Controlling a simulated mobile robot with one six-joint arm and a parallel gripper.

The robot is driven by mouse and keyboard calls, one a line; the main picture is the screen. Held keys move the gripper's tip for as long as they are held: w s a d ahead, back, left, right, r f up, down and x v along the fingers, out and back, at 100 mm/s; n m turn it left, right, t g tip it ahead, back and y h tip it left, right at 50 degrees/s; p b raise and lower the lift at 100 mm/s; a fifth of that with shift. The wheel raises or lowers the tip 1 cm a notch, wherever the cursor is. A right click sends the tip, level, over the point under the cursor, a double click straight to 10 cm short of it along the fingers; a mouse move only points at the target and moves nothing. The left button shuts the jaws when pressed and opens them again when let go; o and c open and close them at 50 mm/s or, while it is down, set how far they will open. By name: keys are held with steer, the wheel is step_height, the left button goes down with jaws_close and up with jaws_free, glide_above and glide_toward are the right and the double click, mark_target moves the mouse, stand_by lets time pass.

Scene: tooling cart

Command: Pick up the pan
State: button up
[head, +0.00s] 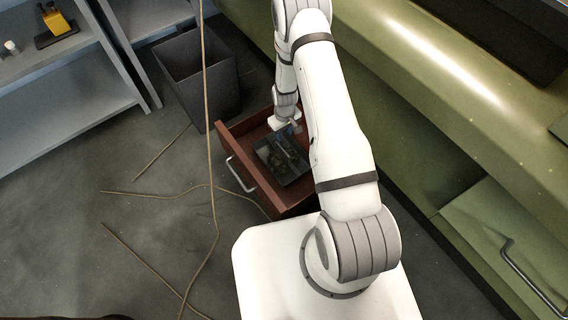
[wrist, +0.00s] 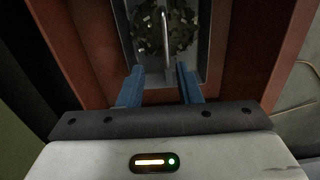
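The pan (head: 294,178) is a dark rectangular tray lying in the open reddish-brown drawer (head: 247,166). In the wrist view the pan (wrist: 208,42) shows grey walls, brown and pale debris inside, and a thin metal handle (wrist: 164,32) along its middle. My gripper (wrist: 160,67) is open, with two blue fingers pointing at the near end of the pan. The handle's near end appears between the fingers, and nothing is clamped. I cannot tell how high the fingertips are above the pan. In the head view my arm partly hides the drawer's right side.
The drawer walls (wrist: 278,70) rise on both sides of the gripper. A dark bin (head: 200,85) stands behind the drawer. Grey shelves (head: 70,95) are at left and a green cabinet (head: 450,80) at right. Thin cords or sticks (head: 150,190) lie on the floor.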

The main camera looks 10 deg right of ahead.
steer(key=b, duration=0.2)
glide_above(283, 154)
steer(key=f, duration=0.6)
steer(key=s+f, duration=0.1)
steer(key=f, duration=0.2)
steer(key=shift+d+f, duration=0.1)
steer(key=shift+d, duration=0.25)
steer(key=f+b, duration=0.1)
steer(key=f, duration=0.1)
steer(key=f+b, duration=0.1)
steer(key=w+f, duration=0.1)
steer(key=f, duration=0.1)
steer(key=shift+a+f+b, duration=0.35)
steer(key=shift+a+b, duration=0.05)
steer(key=shift+r, duration=0.1)
jaws_close()
steer(key=shift+w, duration=0.1)
